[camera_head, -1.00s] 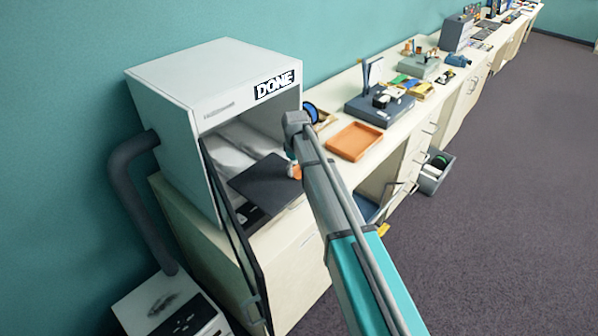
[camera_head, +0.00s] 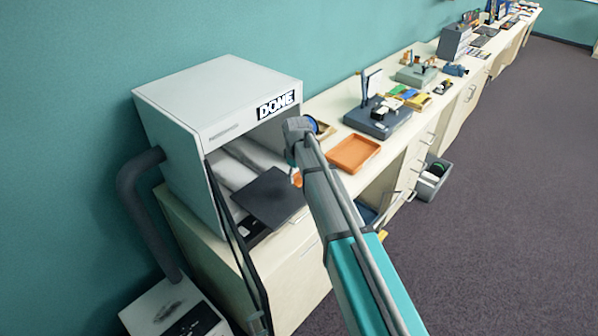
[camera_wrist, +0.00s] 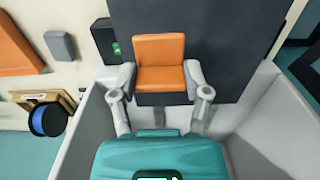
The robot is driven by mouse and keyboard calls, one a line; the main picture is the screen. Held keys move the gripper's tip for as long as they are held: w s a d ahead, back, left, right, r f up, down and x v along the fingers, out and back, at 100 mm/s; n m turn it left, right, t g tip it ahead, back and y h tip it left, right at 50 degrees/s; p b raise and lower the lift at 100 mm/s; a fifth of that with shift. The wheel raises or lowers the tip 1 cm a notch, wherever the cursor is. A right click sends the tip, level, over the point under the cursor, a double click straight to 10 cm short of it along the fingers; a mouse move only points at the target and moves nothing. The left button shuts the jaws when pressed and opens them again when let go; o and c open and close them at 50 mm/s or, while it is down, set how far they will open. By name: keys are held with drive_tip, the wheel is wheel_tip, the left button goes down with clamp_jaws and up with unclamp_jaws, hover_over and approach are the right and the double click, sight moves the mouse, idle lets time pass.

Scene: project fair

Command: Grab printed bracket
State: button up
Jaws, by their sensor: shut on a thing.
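The printed bracket (camera_wrist: 160,62) is an orange L-shaped piece with an upright back and a flat foot, between my fingertips in the wrist view. My gripper (camera_wrist: 160,78) is shut on it from both sides. The dark print plate (camera_wrist: 215,45) is behind and around the bracket; I cannot tell whether they touch. In the head view, only a little orange of the bracket (camera_head: 297,179) shows beside my arm, at the right edge of the plate (camera_head: 270,198). My arm hides the fingers there.
The white printer (camera_head: 215,95) marked DONE has its dark door (camera_head: 238,250) swung open at the left. Pale walls flank my gripper in the wrist view. An orange tray (camera_head: 353,153) and a blue spool (camera_wrist: 47,119) are on the counter nearby. Open floor lies right.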

drive_tip(key=s+d+r+p, duration=0.1)
drive_tip(key=s+r+p, duration=0.4)
drive_tip(key=s, duration=0.5)
drive_tip(key=shift+s+d+r, duration=0.25)
drive_tip(key=shift+s+r, duration=0.15)
drive_tip(key=shift+r, duration=0.25)
